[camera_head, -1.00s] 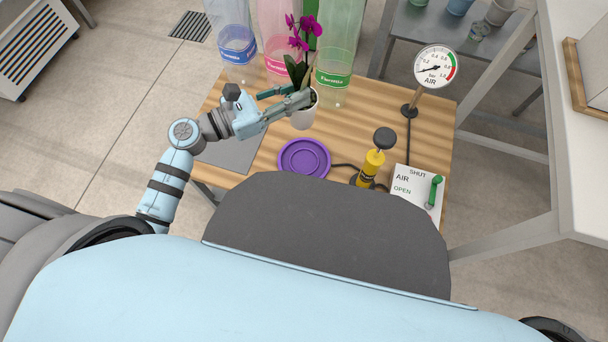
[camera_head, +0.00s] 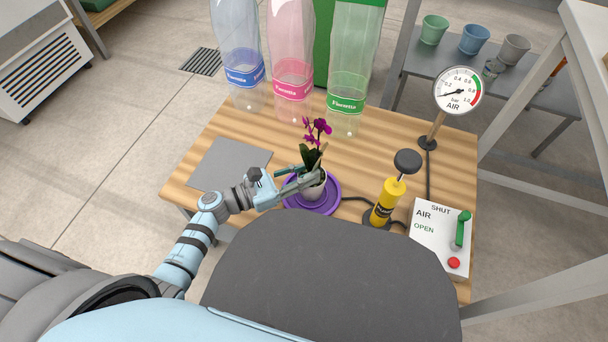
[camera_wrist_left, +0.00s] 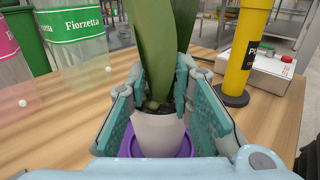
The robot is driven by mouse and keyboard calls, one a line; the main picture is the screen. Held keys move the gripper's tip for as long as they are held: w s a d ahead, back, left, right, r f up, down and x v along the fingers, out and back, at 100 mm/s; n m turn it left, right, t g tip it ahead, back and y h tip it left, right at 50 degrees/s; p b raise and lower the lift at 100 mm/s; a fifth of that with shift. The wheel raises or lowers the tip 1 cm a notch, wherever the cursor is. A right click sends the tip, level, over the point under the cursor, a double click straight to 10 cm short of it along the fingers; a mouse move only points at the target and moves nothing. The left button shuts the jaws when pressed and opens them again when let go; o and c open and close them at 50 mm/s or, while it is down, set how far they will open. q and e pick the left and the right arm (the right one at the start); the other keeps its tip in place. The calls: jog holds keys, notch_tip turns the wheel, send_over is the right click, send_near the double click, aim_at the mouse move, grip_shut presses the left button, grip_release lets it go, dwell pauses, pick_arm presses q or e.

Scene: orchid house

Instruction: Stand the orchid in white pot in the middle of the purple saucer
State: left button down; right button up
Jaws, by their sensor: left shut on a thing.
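The orchid in white pot (camera_head: 314,190), with magenta flowers and dark green leaves, is upright over the purple saucer (camera_head: 331,206) on the wooden table. My left gripper (camera_head: 309,180) is shut on the pot from the left. In the left wrist view the white pot (camera_wrist_left: 158,135) sits between the teal finger pads, with the purple saucer (camera_wrist_left: 186,148) showing under and around it. The pot looks near the saucer's middle. I cannot tell whether its base touches the saucer. My right gripper is not in view.
A yellow pump (camera_head: 386,203) stands just right of the saucer, with an air valve box (camera_head: 440,238) beyond it. A pressure gauge (camera_head: 457,91) stands at the back right. Clear bottles (camera_head: 293,75) stand along the back. A grey mat (camera_head: 229,163) lies at left.

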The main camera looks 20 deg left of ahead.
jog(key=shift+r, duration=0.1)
pick_arm(q)
jog(key=shift+f, duration=0.1)
jog(key=c, duration=1.4)
grip_release()
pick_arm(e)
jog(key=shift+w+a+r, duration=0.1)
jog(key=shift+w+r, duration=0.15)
pick_arm(q)
jog(key=v, duration=1.2)
jog(key=shift+r+p, duration=0.2)
jog(key=shift+p, duration=0.2)
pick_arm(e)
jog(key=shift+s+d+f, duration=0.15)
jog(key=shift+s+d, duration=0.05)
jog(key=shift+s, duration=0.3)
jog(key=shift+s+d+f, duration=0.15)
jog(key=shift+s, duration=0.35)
